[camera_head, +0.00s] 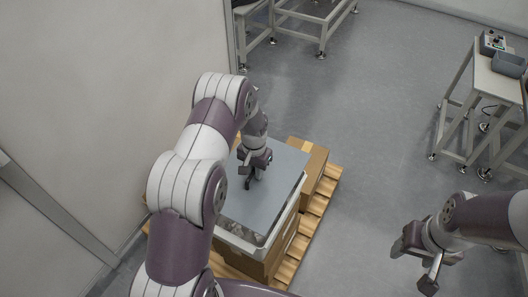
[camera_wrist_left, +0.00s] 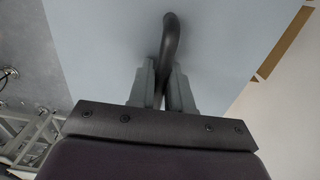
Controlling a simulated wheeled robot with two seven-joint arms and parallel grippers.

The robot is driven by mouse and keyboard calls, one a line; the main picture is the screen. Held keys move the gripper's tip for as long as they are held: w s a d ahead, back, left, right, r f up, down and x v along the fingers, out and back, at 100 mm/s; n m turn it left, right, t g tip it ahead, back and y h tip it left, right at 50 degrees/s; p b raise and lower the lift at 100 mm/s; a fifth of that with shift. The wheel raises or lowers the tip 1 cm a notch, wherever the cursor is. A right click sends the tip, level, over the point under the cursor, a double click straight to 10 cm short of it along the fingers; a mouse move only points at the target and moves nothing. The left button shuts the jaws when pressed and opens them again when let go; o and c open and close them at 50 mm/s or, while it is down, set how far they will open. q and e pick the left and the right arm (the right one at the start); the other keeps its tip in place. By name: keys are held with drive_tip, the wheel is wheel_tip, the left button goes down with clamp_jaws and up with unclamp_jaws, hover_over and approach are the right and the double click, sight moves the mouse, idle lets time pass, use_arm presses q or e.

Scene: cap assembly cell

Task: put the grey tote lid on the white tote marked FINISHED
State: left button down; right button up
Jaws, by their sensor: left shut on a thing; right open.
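The grey tote lid (camera_head: 268,182) is a flat panel over the white tote (camera_head: 262,248) in the head view. The lid looks slightly askew, and the tote's front corner shows open beneath it with grey contents visible. I cannot tell whether the lid touches the rim. My left gripper (camera_head: 250,178) is shut on the lid's dark handle, which shows as a curved bar (camera_wrist_left: 171,35) between the fingers in the left wrist view. The FINISHED marking is not visible. My right gripper (camera_head: 416,262) is open and empty, out over the floor at the right.
The tote stands on cardboard boxes (camera_head: 314,168) on a wooden pallet (camera_head: 316,212). A wall is close on the left. A metal bench (camera_head: 497,85) with a grey bin (camera_head: 508,65) stands at the right. The floor between pallet and bench is clear.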

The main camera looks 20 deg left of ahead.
use_arm(q)
drive_tip(key=shift+a, duration=0.2)
drive_tip(key=shift+s+f, duration=0.1)
drive_tip(key=shift+s, duration=0.15)
drive_tip(key=shift+s+f+b, duration=0.1)
drive_tip(key=shift+f+b, duration=0.2)
drive_tip(key=shift+b, duration=0.25)
wheel_tip(320, 180, down, 6)
drive_tip(key=b, duration=0.4)
drive_tip(key=shift+d+f+b, duration=0.1)
drive_tip(key=shift+f+b, duration=0.15)
drive_tip(key=shift+b, duration=0.1)
use_arm(e)
drive_tip(key=f, duration=0.5)
drive_tip(key=shift+s+f, duration=0.3)
drive_tip(key=shift+r, duration=0.1)
use_arm(q)
drive_tip(key=shift+f+b, duration=0.45)
drive_tip(key=shift+f, duration=0.3)
use_arm(e)
drive_tip(key=shift+f, duration=0.55)
use_arm(q)
drive_tip(key=c, duration=1)
unclamp_jaws()
drive_tip(key=shift+o, duration=0.2)
